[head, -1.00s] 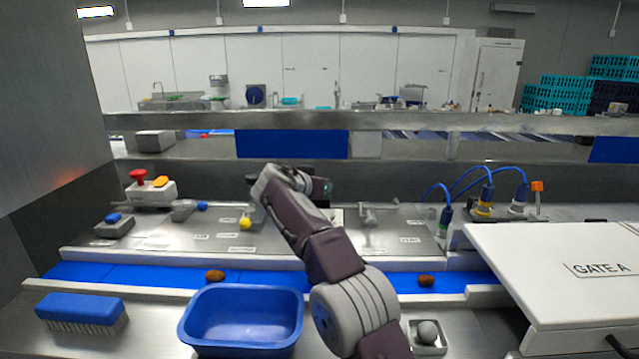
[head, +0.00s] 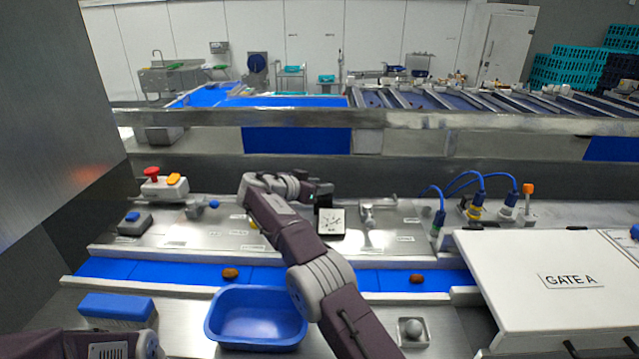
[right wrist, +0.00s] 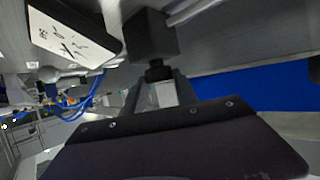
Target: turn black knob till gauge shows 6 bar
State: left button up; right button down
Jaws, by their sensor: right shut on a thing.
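The square white gauge (head: 331,222) stands on the steel panel in the head view, just right of my right forearm. Its face also shows tilted in the right wrist view (right wrist: 75,32); the needle and marks are too small to read surely. A black block (right wrist: 151,36) is beside the gauge, with the black knob (right wrist: 156,70) under it. My right gripper (right wrist: 158,92) is shut on the knob, its fingers partly hidden by the dark hand plate. In the head view my wrist hides the knob. Only a link of my left arm shows at the lower left.
A blue belt with brown dates (head: 230,273) crosses in front of the panel. A blue tub (head: 257,318), a blue brush (head: 117,308) and a white GATE A cover (head: 560,255) are nearer. A red stop button (head: 152,171) and blue hoses (head: 470,184) flank the panel.

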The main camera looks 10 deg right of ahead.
jog(key=shift+f, duration=0.1)
jog(key=c, duration=1)
grip_release()
jog(key=shift+o, duration=0.2)
jog(key=shift+w+d, duration=0.1)
jog(key=shift+d, duration=0.05)
jog(key=b+v, duration=0.2)
jog(key=v, duration=0.7)
